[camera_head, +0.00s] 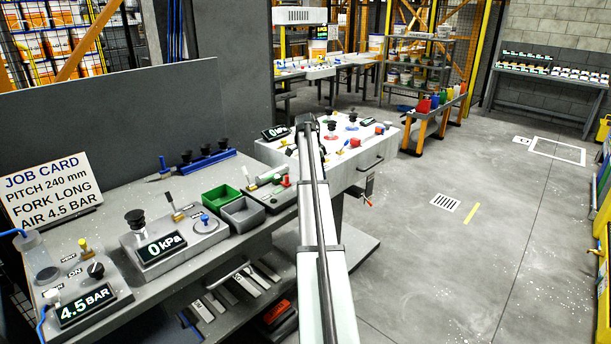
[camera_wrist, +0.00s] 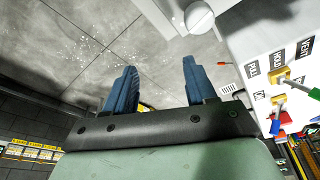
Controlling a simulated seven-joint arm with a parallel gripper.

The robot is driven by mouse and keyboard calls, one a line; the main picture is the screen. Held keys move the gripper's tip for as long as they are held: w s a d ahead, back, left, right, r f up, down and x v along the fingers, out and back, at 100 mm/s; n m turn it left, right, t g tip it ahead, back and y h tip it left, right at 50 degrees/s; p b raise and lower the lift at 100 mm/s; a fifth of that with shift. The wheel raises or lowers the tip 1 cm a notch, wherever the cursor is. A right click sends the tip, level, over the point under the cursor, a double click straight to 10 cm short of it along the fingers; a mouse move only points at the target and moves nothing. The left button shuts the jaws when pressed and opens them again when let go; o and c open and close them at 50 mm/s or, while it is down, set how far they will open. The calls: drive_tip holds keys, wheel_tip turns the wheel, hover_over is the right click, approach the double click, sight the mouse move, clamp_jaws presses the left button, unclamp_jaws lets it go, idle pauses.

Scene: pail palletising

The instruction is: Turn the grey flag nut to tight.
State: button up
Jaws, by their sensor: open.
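My gripper (camera_wrist: 158,64) shows in the wrist view with its two blue fingers wide apart and nothing between them. Speckled grey floor lies beyond the fingertips. In the head view my arm reaches away towards the white bench top, and the gripper itself cannot be made out there. I cannot pick out a grey flag nut for certain in either view. A rounded pale grey part (camera_wrist: 200,17) sits at the top of the wrist view, beyond the fingers; I cannot tell what it is.
A white panel (camera_wrist: 248,35) with labels, yellow fittings and a green-handled lever (camera_wrist: 300,86) stands right of the fingers. A red-tipped lever (camera_wrist: 224,63) is close to the right finger. The white bench (camera_head: 378,155) carries knobs and gauges. Open floor (camera_head: 470,255) lies to its right.

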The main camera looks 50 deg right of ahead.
drive_tip(key=w+a+r+h, duration=0.1)
drive_tip(key=w+a+r, duration=0.4)
drive_tip(key=w+r, duration=0.45)
drive_tip(key=shift+m, duration=0.3)
drive_tip(key=x, duration=0.4)
drive_tip(key=s+x, duration=0.1)
drive_tip(key=x, duration=0.8)
drive_tip(key=shift+s+d+f, duration=0.1)
drive_tip(key=shift+s+f, duration=0.1)
drive_tip(key=shift+s, duration=0.1)
drive_tip(key=shift+g+h, duration=0.3)
drive_tip(key=c, duration=1)
